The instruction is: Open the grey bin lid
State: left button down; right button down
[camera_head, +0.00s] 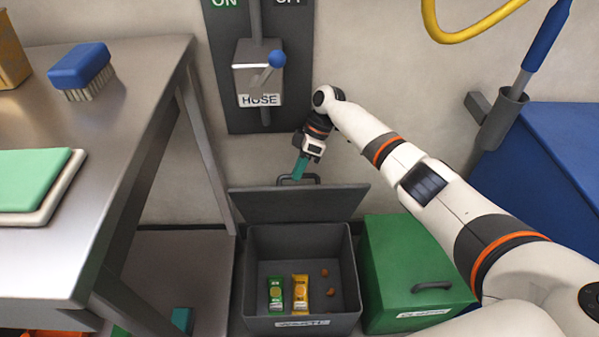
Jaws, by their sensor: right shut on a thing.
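The grey bin (302,323) stands on the floor in the lower middle, with a label on its front. Its grey lid (300,205) is raised and leans back at the rear of the bin. The inside shows a green packet (275,293), a yellow packet (300,293) and small brown bits. My right gripper (299,170) comes in from the right above the lid's top edge. Its teal fingers are shut on the lid's dark handle (314,179). My left gripper is out of view.
A green box (405,260) with a dark handle stands right of the bin. A metal table (130,130) with a blue brush (80,68) fills the left. A hose switch panel (258,75) is on the wall behind. A blue cabinet (545,150) stands at the right.

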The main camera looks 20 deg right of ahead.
jog(key=shift+s+d+f, duration=0.1)
jog(key=shift+d+f, duration=0.05)
jog(key=shift+f, duration=0.45)
jog(key=c, duration=1.7)
grip_release()
jog(key=shift+o, duration=1.2)
jog(key=shift+w+f, duration=0.1)
jog(key=shift+w, duration=0.2)
jog(key=p+v, duration=0.1)
jog(key=v, duration=1.1)
jog(key=shift+p, duration=0.4)
